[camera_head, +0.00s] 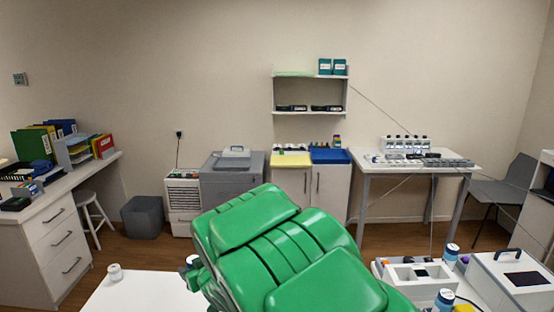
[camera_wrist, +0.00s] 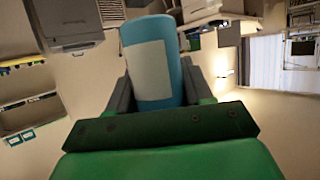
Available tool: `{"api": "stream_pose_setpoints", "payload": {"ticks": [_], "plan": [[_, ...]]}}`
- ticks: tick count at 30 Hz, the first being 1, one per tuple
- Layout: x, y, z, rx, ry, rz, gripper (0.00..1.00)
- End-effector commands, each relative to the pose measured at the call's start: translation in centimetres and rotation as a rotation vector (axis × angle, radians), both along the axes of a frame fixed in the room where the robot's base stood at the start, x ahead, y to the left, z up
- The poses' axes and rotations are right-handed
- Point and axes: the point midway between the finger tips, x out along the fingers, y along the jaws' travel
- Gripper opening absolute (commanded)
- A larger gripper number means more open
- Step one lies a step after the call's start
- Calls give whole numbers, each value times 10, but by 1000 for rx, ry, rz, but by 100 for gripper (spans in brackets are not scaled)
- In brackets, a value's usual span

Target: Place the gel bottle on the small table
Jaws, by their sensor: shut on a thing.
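In the wrist view my gripper (camera_wrist: 157,88) is shut on the gel bottle (camera_wrist: 174,75), a light blue cylinder with a blank whitish label. The bottle sits between the two grey fingers. In the head view my green arm fills the lower middle and hides most of the gripper and the bottle. A white tabletop (camera_head: 130,293) shows at the lower left, partly behind my arm. A white table with grey legs (camera_head: 420,169) stands at the back wall. I cannot tell for certain which one is the small table.
At the lower right are a white tray box (camera_head: 417,274), bottles with blue caps (camera_head: 451,254) and a white device (camera_head: 512,279). A drawer desk (camera_head: 62,235) is at left, a grey chair (camera_head: 505,183) at right.

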Motion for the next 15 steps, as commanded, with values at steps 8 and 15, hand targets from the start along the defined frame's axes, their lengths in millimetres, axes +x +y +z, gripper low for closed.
{"api": "stream_pose_setpoints", "payload": {"ticks": [8,15], "plan": [[45,-110,1,-1,2,-211,16],[69,-206,4,-1,-2,-391,16]]}}
